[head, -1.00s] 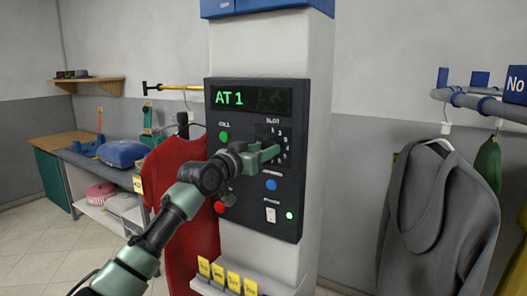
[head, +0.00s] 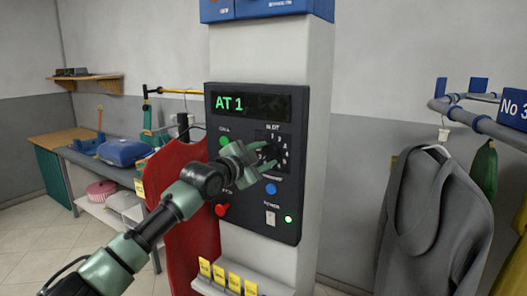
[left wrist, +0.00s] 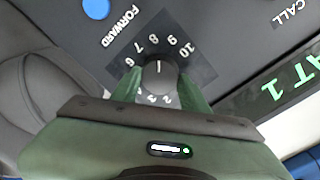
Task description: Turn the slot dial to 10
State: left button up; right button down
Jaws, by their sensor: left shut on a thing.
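The slot dial (left wrist: 158,76) is a dark round knob on the black control panel (head: 229,185). Numbers ring it, and in the left wrist view its white pointer line is near the 8, toward the 9; the 10 is further to the right. My left gripper (head: 267,158) has its green fingers on opposite sides of the dial and is shut on it; the fingers also show in the left wrist view (left wrist: 160,88). They hide some of the numbers. The display (head: 251,103) reads "AT 1". My right gripper is not in view.
A green call button (head: 225,141), a blue forward button (head: 271,189), a red button (head: 221,210) and a power switch (head: 270,218) surround the dial. Yellow tags (head: 219,275) stand below. A red garment (head: 180,205) hangs left, a grey one (head: 432,220) right.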

pick_arm(q)
jog(key=m+p, duration=0.4)
jog(key=m, duration=0.1)
jog(key=shift+r, duration=0.1)
jog(key=shift+d+m+y+p, duration=0.1)
jog(key=shift+m+y+p, duration=0.3)
jog(key=shift+m+p, duration=1.35)
jog(key=shift+f+m+b, duration=0.2)
jog(key=shift+m+b, duration=0.15)
jog(key=shift+m, duration=0.1)
jog(key=o, duration=1.4)
jog(key=shift+s, duration=0.1)
jog(key=shift+s+a, duration=0.2)
jog(key=shift+s, duration=0.05)
jog(key=b+v, duration=0.2)
jog(key=v, duration=0.5)
jog(key=shift+b, duration=0.35)
